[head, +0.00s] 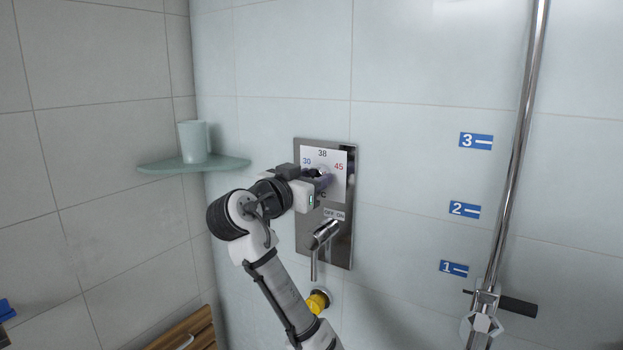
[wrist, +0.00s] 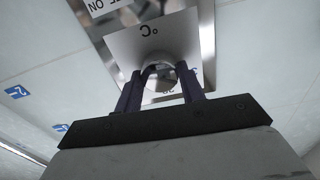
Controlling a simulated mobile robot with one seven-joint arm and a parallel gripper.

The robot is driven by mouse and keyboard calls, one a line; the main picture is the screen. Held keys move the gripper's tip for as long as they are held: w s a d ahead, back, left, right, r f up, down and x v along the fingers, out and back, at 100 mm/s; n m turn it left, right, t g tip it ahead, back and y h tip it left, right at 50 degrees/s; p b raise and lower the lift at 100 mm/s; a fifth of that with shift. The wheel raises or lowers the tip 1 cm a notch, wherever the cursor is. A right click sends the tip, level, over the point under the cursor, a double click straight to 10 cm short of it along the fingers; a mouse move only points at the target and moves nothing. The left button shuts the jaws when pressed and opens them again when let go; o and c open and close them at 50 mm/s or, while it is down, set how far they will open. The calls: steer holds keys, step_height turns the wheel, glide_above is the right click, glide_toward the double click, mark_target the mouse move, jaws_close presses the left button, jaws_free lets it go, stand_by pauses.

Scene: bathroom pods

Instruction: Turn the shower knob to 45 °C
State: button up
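The shower knob (wrist: 160,76) is a shiny round metal piece on the steel shower panel (head: 334,240). Its white dial plate (head: 335,186) reads 30 in blue, 38 at the top and 45 in red. My gripper (head: 320,175) is at the dial and hides most of the knob in the head view. In the wrist view, the two dark fingers of my gripper (wrist: 161,82) stand apart on either side of the knob. I cannot tell whether they press on it. The knob's pointer and its setting are hidden.
Below the dial, a lever handle (head: 314,262) hangs under an OFF/ON label. A yellow-capped fitting (head: 318,301) sits lower down. A glass corner shelf (head: 222,165) with a cup (head: 193,142) is at left. A vertical shower rail (head: 517,150) stands at right.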

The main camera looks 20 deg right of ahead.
steer(key=shift+c, duration=1.1)
steer(key=shift+f+m+b, duration=0.1)
steer(key=shift+m+b, duration=0.2)
steer(key=shift+b, duration=0.05)
steer(key=m+b, duration=0.4)
steer(key=m, duration=0.7)
steer(key=m+b, duration=0.4)
steer(key=m, duration=0.8)
steer(key=shift+s+d+f, duration=0.1)
steer(key=shift+d+f, duration=0.05)
